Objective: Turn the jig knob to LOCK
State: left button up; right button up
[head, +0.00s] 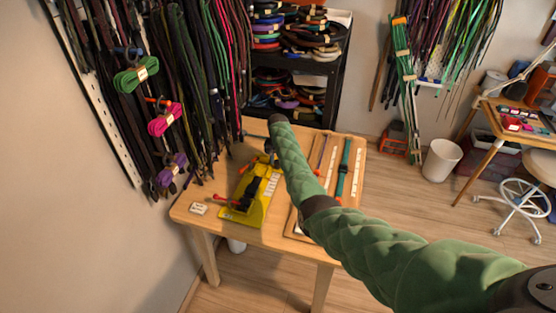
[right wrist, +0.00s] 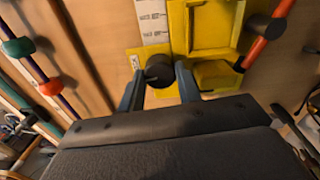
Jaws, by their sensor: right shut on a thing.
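The yellow jig (head: 237,215) lies on the wooden table, with black parts on top and a red-tipped lever at its left end. In the right wrist view its yellow body (right wrist: 208,25) shows close up. The round black knob (right wrist: 159,71) sits at the jig's edge beside a small white label. My right gripper (head: 270,149) is low over the jig's far end, shut on the knob with a finger (right wrist: 132,92) on each side. The knob's LOCK mark cannot be read. In the head view the knob is hard to make out. My left gripper is not in view.
A wooden board (head: 353,178) with cords and white strips lies right of the jig, partly behind my right arm. A small white tag (head: 198,209) lies at the table's left corner. Hanging cords (head: 205,90) crowd the left wall. An orange-red handle (right wrist: 266,32) is close right of the knob.

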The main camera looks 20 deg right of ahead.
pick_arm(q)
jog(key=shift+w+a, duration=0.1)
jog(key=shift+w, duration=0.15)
pick_arm(e)
jog(key=shift+m, duration=0.5)
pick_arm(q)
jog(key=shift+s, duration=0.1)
pick_arm(e)
jog(key=o, duration=1)
jog(key=shift+c, duration=0.2)
jog(key=shift+w+r, duration=0.1)
jog(key=shift+r, duration=0.3)
notch_tip(320, 180, up, 6)
jog(key=shift+f+b, duration=0.1)
jog(key=shift+b, duration=1.05)
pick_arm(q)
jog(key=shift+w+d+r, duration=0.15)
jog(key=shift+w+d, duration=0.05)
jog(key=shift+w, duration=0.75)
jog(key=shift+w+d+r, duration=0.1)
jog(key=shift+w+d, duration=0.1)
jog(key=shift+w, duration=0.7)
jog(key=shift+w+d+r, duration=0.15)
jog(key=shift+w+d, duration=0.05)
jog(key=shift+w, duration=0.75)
pick_arm(e)
jog(key=shift+r, duration=0.6)
